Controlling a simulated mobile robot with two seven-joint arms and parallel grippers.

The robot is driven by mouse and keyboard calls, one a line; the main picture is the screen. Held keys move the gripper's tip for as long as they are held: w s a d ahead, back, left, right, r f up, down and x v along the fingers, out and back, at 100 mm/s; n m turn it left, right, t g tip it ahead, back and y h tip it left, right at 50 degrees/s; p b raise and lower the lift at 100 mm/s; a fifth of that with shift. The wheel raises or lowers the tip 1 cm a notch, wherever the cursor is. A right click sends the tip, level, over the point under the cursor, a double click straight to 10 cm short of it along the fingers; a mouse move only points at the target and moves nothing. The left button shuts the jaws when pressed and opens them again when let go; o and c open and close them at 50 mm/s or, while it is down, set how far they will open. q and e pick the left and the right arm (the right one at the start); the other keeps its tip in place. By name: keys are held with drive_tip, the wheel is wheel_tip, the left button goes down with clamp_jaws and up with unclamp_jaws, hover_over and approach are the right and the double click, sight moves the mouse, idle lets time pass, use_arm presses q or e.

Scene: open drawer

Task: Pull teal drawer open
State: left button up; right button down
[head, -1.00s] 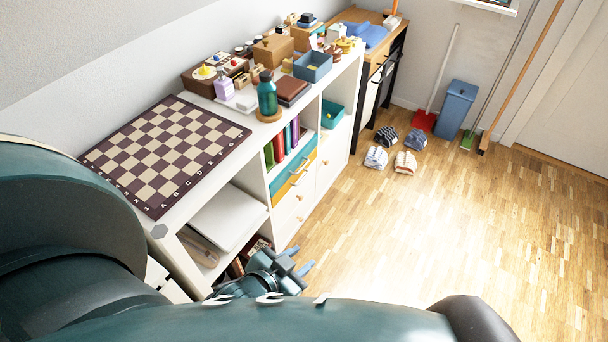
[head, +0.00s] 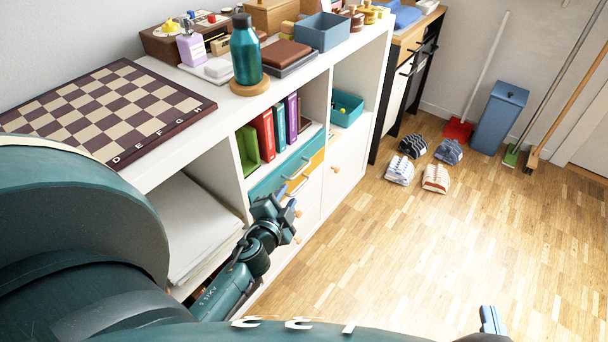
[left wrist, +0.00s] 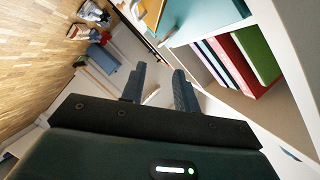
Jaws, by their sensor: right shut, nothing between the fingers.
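The teal drawer (head: 268,184) is in the white shelf unit, under the row of books, and looks closed. Its pale bar handle (head: 299,167) is on the front. In the left wrist view the teal front (left wrist: 215,18) fills the top, with its handle (left wrist: 168,36) ahead of the fingers. My left gripper (head: 284,205) is in front of the drawers, just below the teal one. In the left wrist view its fingers (left wrist: 160,72) are apart with nothing between them, short of the handle. My right gripper (head: 490,321) shows only in part at the bottom right, shut and empty.
An orange-yellow drawer (head: 316,162) sits directly below the teal one. Books (head: 265,133) stand above it. A teal bottle (head: 245,55) and a chessboard (head: 90,105) are on the shelf top.

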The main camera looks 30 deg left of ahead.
sight(301, 172)
use_arm(q)
drive_tip(key=b+x, duration=0.2)
drive_tip(key=x, duration=0.9)
drive_tip(key=shift+w+a, duration=0.1)
drive_tip(key=shift+w, duration=0.2)
drive_tip(key=shift+w+a+f, duration=0.1)
drive_tip(key=shift+w, duration=0.35)
use_arm(e)
drive_tip(key=shift+s+a+r+n+t+y, duration=0.1)
drive_tip(key=shift+s+a+n+t+y, duration=0.15)
drive_tip(key=shift+a+n+t+y, duration=0.4)
drive_tip(key=shift+d, duration=0.15)
use_arm(q)
clamp_jaws()
